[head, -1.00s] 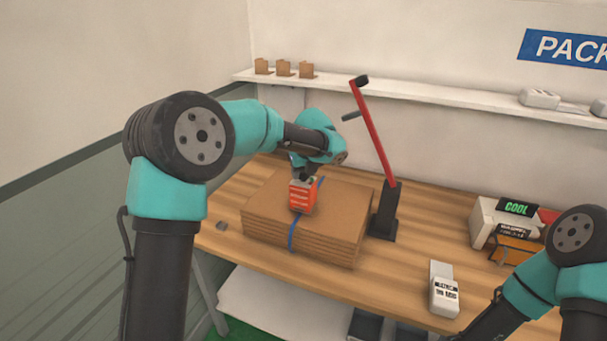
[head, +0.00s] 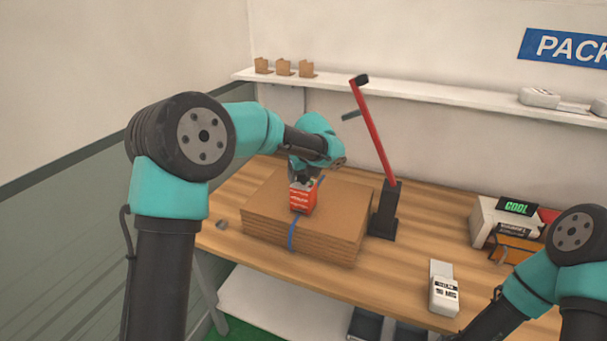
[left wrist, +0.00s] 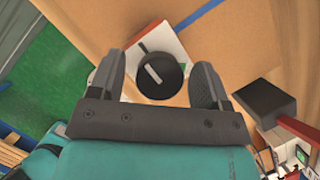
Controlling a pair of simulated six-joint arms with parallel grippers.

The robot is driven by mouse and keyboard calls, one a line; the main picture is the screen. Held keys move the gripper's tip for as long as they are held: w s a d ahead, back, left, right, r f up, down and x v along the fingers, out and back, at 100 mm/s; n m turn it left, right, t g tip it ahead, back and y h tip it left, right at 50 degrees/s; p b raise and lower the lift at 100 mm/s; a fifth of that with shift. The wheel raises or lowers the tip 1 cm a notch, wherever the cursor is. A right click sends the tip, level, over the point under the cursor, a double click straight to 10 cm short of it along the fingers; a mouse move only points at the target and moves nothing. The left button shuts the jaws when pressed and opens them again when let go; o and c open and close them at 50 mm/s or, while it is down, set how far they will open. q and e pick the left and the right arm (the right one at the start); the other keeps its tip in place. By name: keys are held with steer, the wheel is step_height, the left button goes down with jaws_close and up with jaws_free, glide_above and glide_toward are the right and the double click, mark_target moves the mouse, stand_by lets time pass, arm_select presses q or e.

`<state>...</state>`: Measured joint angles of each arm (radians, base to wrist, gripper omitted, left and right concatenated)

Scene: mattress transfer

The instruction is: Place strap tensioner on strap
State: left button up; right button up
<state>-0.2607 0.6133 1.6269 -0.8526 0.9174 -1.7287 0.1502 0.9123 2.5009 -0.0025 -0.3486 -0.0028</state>
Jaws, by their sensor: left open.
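The strap tensioner is a red block with white marks (head: 303,198) and stands on the cardboard stack (head: 345,205), over the blue strap (head: 293,233). In the left wrist view its red and white body (left wrist: 172,42) shows beyond a round black knob (left wrist: 160,75). My left gripper (head: 303,180) is open at the tensioner's top. In the left wrist view the fingers of my left gripper (left wrist: 158,85) stand apart on either side of the knob, with gaps beside it. The block hides part of the strap. My right gripper is out of view.
A red lever on a black base (head: 384,212) stands close to the right of the stack. A white device (head: 444,292) and a box with a "COOL" display (head: 490,220) are further right. A shelf (head: 430,97) runs along the wall. Bare table lies between them.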

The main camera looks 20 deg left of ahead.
arm_select(q)
steer(key=v, duration=1.2)
steer(key=shift+r, duration=0.15)
